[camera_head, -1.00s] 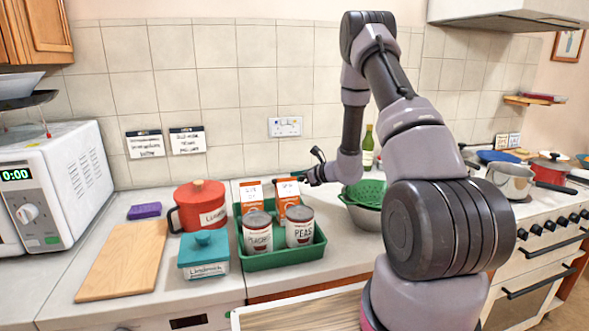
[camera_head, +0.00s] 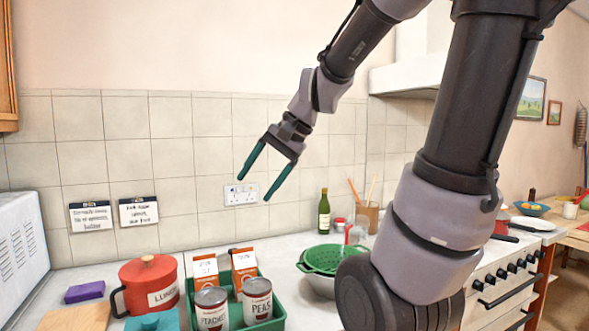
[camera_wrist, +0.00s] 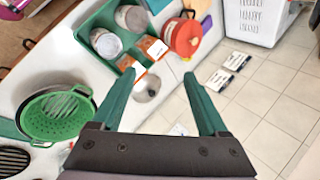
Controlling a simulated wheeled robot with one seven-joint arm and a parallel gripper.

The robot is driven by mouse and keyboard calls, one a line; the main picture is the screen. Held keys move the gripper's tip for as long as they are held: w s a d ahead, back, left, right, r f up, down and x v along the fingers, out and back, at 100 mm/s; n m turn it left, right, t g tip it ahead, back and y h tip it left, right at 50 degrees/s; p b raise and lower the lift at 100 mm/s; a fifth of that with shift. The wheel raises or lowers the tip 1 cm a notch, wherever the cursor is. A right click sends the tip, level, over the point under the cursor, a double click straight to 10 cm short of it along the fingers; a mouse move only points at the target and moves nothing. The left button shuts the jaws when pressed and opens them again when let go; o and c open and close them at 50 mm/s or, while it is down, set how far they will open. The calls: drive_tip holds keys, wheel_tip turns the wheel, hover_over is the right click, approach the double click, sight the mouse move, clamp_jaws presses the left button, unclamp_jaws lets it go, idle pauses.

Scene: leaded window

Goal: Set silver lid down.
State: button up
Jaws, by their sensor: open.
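My gripper (camera_head: 254,188) is open and empty, raised in front of the wall tiles above the worktop, its green fingers pointing down and left. In the wrist view my gripper (camera_wrist: 158,76) shows both fingers apart with nothing between them. A round silver lid with a small dark knob (camera_wrist: 147,87) shows below the gripper, beside the end of the green tray (camera_wrist: 87,22) and the orange cartons. It is apart from the fingers. I cannot tell whether it lies flat or leans. In the head view I cannot make out the lid; the cartons may hide it.
The tray holds cans (camera_head: 257,300) and orange cartons (camera_head: 244,264). A red pot (camera_head: 150,285) stands left of it. A green colander (camera_head: 322,259) in a bowl stands right, with a green bottle (camera_head: 324,214) behind. A socket (camera_head: 241,194) is on the wall behind the gripper.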

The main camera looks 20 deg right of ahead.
drive_tip(key=s+d+r+n+t+h, duration=0.2)
drive_tip(key=s+d+r+n+h, duration=0.1)
drive_tip(key=s+d, duration=0.2)
drive_tip(key=shift+s+d+t+h, duration=0.2)
drive_tip(key=shift+s+t+h, duration=0.15)
drive_tip(key=shift+s, duration=0.55)
